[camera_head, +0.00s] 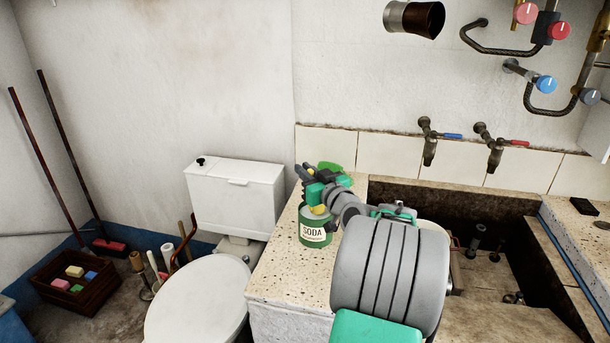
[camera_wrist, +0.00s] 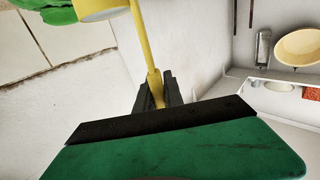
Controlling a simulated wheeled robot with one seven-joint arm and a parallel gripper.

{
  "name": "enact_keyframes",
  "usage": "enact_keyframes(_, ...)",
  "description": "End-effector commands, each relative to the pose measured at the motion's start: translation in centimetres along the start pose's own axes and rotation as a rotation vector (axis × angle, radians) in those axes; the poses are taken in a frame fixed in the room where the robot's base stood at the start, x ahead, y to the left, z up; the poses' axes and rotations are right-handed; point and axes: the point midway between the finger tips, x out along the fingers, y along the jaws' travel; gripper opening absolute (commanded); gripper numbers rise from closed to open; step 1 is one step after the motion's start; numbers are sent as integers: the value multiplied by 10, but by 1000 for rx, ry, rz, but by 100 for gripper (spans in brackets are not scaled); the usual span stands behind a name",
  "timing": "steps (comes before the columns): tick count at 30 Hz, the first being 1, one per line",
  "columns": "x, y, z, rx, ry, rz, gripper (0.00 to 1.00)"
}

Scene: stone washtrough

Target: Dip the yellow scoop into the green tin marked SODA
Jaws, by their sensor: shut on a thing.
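The green tin (camera_head: 315,234) with a white SODA label stands upright on the speckled counter, left of the trough. My gripper (camera_head: 312,187) is just above the tin and hides part of its mouth. It is shut on the yellow scoop (camera_head: 320,210), which shows only as small yellow patches there, one at the tin's mouth. I cannot tell how deep it sits. In the wrist view, my dark fingers (camera_wrist: 162,92) hold the scoop's thin yellow handle (camera_wrist: 145,45). Its round bowl is cut off at the top edge. The tin is not clearly seen there.
A green thing (camera_head: 332,167) lies behind my gripper by the tiled wall. The sunken stone trough (camera_head: 500,208) and taps (camera_head: 430,145) are to the right. A white toilet (camera_head: 200,300) stands left of the counter (camera_head: 275,270). A wooden crate (camera_head: 75,285) is on the floor.

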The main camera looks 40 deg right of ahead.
Motion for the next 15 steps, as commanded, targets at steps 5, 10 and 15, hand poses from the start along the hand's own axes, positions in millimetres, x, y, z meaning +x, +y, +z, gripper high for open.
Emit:
enact_keyframes(5,0,0,-18,-2,2,0,0)
enact_keyframes(10,0,0,-32,-3,2,0,0)
enact_keyframes(15,0,0,-45,-2,1,0,0)
